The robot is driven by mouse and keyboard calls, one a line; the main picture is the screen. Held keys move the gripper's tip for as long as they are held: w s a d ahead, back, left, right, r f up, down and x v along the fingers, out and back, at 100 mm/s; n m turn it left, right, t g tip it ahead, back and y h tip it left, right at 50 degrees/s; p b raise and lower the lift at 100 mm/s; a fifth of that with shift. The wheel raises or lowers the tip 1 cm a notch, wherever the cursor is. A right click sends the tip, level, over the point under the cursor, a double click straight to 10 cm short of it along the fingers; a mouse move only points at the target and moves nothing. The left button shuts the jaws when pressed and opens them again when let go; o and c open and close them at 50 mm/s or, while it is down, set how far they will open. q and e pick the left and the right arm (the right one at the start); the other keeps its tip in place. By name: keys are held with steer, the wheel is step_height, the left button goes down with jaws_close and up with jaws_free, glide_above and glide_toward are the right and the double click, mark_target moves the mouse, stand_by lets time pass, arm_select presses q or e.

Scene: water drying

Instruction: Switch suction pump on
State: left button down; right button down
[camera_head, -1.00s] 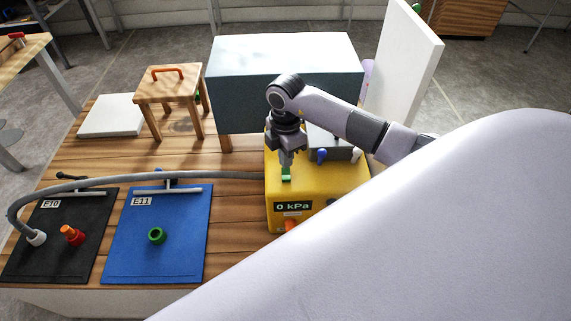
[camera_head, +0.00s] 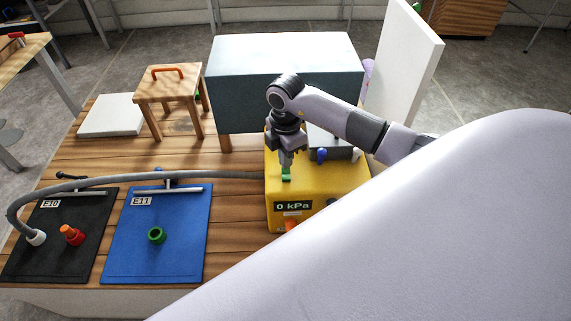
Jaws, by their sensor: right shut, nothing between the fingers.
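The yellow suction pump (camera_head: 340,196) stands on the wooden table, right of the blue mat. Its front display (camera_head: 293,206) reads "0 kPa". A small green switch (camera_head: 286,174) sits on the pump's top near the front left. My left gripper is not in view.
A grey hose (camera_head: 130,179) runs from the pump to the black mat (camera_head: 35,263). The blue mat (camera_head: 150,265) holds a green ring (camera_head: 157,236). A blue-grey box (camera_head: 285,75) and white panel (camera_head: 408,65) stand behind the pump.

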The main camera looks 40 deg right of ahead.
steer(key=shift+f+b, duration=0.5)
steer(key=shift+f, duration=0.4)
step_height(320, 180, up, 2)
steer(key=shift+p, duration=0.95)
step_height(320, 180, up, 3)
steer(key=p, duration=0.2)
steer(key=shift+f+p, duration=0.15)
steer(key=shift+p, duration=0.15)
steer(key=shift+r+p, duration=1.15)
steer(key=shift+r, duration=0.1)
